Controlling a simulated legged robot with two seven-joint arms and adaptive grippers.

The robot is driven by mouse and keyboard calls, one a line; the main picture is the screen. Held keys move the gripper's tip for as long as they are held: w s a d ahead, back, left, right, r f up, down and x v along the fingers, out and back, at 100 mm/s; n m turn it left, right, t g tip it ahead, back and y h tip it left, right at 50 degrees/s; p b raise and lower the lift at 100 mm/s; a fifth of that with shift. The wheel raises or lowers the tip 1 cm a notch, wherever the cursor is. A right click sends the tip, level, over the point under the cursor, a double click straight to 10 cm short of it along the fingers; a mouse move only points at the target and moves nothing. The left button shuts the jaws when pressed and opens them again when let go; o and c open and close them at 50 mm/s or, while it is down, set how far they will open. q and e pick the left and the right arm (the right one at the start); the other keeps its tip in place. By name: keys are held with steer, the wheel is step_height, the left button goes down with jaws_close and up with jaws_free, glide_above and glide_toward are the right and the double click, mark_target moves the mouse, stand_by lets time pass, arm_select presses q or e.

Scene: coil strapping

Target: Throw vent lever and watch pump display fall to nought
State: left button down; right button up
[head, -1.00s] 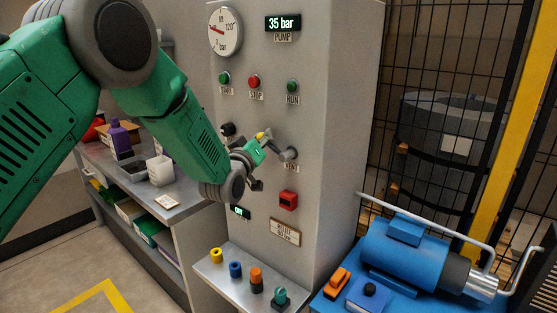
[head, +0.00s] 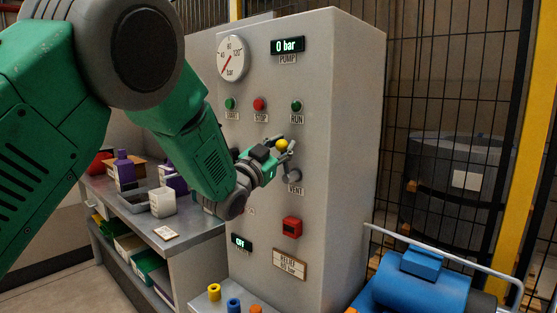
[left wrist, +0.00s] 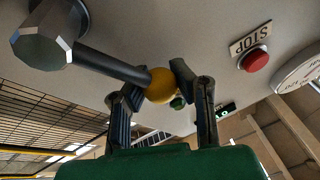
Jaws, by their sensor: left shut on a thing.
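The vent lever has a round grey hub (head: 291,175) above the VENT label, a dark rod and a yellow ball knob (head: 282,145). Its knob stands above the hub and slightly left. My left gripper (head: 280,148) is shut on the yellow knob. In the left wrist view the knob (left wrist: 162,85) sits between the two dark fingers, and the rod runs to the faceted hub (left wrist: 45,35). The pump display (head: 288,46) reads 0 bar. My right gripper is not in view.
A round gauge (head: 232,58) and START, STOP and RUN fittings are above the lever. A shelf bench (head: 190,238) stands left, blue machinery (head: 425,285) lower right, before a mesh fence.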

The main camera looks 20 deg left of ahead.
arm_select(q)
steer(key=shift+s+d+f+m+h+b, duration=0.15)
steer(key=shift+d+f+m+h+b, duration=0.2)
steer(key=shift+m, duration=0.25)
steer(key=shift+s+d+f+m+h+b, duration=0.15)
steer(key=shift+d+m+b, duration=0.1)
steer(key=shift+d+m, duration=0.25)
steer(key=shift+s+d+m+g+b, duration=0.15)
steer(key=shift+d+m+g+b, duration=0.2)
steer(key=shift+m, duration=0.35)
steer(key=shift+a+h, duration=0.1)
steer(key=shift+h, duration=0.3)
steer(key=c, duration=1.2)
jaws_free()
steer(key=shift+r, duration=0.1)
steer(key=shift+s+r, duration=0.1)
steer(key=shift+r, duration=0.15)
steer(key=shift+a, duration=0.1)
